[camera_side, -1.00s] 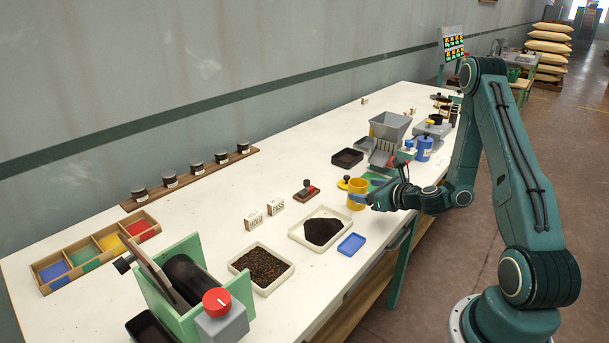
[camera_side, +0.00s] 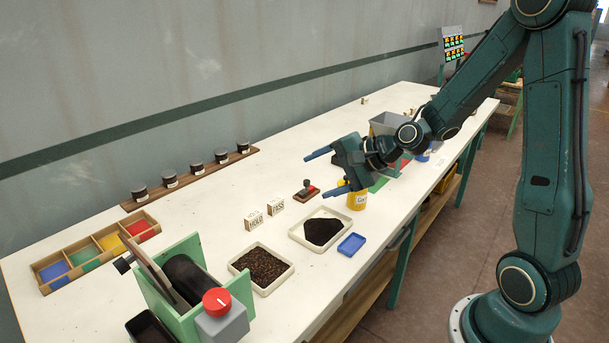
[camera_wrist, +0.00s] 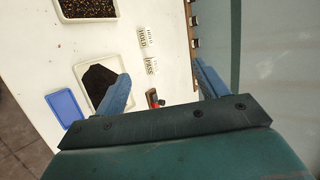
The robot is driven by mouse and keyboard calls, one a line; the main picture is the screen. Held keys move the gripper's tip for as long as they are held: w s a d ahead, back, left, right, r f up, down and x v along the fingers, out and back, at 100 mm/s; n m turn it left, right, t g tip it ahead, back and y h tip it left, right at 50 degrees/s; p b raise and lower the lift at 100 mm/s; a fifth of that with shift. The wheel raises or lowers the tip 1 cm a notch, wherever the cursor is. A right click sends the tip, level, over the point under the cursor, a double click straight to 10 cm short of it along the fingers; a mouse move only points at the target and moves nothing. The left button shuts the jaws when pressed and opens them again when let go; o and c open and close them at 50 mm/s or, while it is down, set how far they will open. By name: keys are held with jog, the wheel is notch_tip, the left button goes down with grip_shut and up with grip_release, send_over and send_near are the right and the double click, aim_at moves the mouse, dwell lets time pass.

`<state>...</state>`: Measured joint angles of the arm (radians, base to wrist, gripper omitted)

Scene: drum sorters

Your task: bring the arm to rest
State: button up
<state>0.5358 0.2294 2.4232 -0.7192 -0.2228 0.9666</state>
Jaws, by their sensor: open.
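My gripper (camera_side: 322,171) is open and empty, held in the air above the white bench (camera_side: 230,208), over and behind the yellow canister (camera_side: 357,201). Its two blue fingers point left in the side view. In the wrist view my gripper (camera_wrist: 165,85) shows its fingers spread wide with nothing between them but the bench below. The yellow canister stands upright on the bench, its top partly hidden by my gripper. My arm reaches in from the right of the side view.
Near my gripper are a stamp (camera_side: 306,189), HOLD and PASS blocks (camera_side: 275,206), a tray of dark powder (camera_side: 297,235) and a blue tray (camera_side: 351,243). A green drum machine (camera_side: 244,284) stands at front left. The grey hopper (camera_side: 384,123) is partly behind my arm. The bench's back middle is clear.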

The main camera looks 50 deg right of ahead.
jog(key=s+a+r+n+g+h, duration=0.2)
jog(key=s+r+n, duration=0.2)
jog(key=s+n, duration=0.4)
jog(key=s+a+r+n+g+h, duration=0.1)
jog(key=s+a+r+n+g, duration=0.2)
jog(key=s, duration=1.3)
notch_tip(320, 180, up, 2)
jog(key=n, duration=0.5)
jog(key=shift+h, duration=0.4)
